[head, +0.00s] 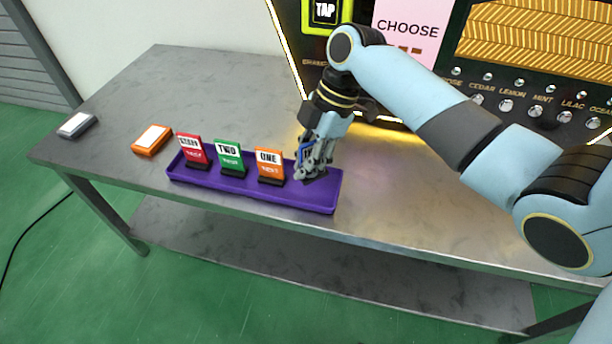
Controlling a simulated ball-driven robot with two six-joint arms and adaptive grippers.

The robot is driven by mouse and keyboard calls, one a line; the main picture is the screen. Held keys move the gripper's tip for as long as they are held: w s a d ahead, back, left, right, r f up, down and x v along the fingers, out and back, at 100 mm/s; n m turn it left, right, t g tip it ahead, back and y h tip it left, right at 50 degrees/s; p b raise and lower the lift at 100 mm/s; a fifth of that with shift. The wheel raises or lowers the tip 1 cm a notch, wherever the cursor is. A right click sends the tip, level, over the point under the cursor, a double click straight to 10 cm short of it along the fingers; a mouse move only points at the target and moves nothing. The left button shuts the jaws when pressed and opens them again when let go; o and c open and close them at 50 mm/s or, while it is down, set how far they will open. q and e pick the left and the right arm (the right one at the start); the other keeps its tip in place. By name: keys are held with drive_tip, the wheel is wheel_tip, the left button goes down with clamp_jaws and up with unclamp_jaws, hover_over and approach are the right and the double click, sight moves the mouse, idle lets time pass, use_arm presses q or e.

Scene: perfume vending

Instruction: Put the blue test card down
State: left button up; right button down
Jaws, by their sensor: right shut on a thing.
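My right gripper (315,168) points down over the right end of the purple tray (322,199). It is shut on the blue test card (303,158), of which only a thin blue sliver shows between the fingers. The fingers hide the rest of the card. A dark base shows under the fingertips, low at the tray; I cannot tell whether it touches the tray floor. My left gripper is not in view.
Red (191,150), green (229,157) and orange (269,165) cards stand upright in the tray, left of my gripper. An orange box (152,139) and a grey box (76,125) lie further left. A vending panel (480,75) stands behind. The table's front edge is close to the tray.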

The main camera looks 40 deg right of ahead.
wheel_tip(320, 180, down, 4)
drive_tip(key=shift+r+b, duration=0.25)
drive_tip(key=shift+b, duration=0.25)
drive_tip(key=shift+f, duration=0.4)
drive_tip(key=c, duration=1.4)
unclamp_jaws()
drive_tip(key=shift+c, duration=0.2)
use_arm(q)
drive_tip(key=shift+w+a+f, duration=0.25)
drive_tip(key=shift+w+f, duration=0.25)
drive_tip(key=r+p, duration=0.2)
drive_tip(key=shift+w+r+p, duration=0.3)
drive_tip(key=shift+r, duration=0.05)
use_arm(e)
drive_tip(key=v, duration=1.2)
